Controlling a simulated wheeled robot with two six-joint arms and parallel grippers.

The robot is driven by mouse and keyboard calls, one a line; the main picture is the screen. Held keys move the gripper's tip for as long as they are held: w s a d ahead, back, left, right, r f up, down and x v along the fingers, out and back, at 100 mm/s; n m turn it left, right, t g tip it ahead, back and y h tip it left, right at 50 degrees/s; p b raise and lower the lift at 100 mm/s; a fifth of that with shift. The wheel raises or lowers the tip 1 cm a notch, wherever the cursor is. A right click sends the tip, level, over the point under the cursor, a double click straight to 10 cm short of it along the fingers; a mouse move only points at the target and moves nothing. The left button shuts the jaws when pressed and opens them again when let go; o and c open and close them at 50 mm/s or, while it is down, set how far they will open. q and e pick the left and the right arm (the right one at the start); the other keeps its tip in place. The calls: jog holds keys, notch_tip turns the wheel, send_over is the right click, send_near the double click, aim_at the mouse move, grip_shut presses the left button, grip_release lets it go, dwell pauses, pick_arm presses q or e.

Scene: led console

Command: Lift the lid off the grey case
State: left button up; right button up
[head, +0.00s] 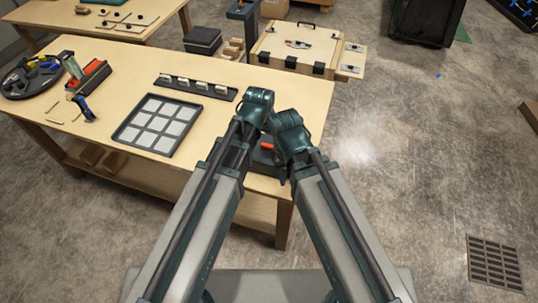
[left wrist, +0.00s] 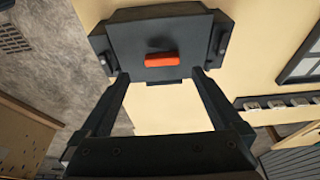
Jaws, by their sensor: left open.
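The dark grey case (left wrist: 200,38) with a red-orange handle (left wrist: 162,60) on its top lies ahead of my left gripper in the left wrist view. In the head view the case (head: 262,158) and its handle (head: 267,146) show between my two arms at the table's near right corner, partly hidden by them. My left gripper (left wrist: 160,74) is open, its two fingers apart with the handle ahead between them and nothing held. Whether the fingertips touch the case cannot be told. My right arm's wrist is beside the case; its jaws are not clear.
On the table (head: 105,75) are a grid tray (head: 118,138) of pale squares, a dark rail (head: 215,92) with several light pieces, a round dark tray (head: 10,92) and a red-and-grey tool (head: 95,75). A wooden box (head: 270,45) stands behind. Open floor lies right.

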aim_at(269, 145)
pick_arm(q)
jog(key=shift+x, duration=0.75)
pick_arm(e)
jog(key=shift+f, duration=0.7)
pick_arm(q)
jog(key=shift+f, duration=0.1)
jog(key=b+x, duration=0.5)
jog(key=shift+w+a, duration=0.1)
jog(key=shift+w, duration=0.25)
pick_arm(e)
notch_tip(269, 145, down, 5)
jog(key=shift+r, duration=0.1)
pick_arm(q)
jog(key=c, duration=1.3)
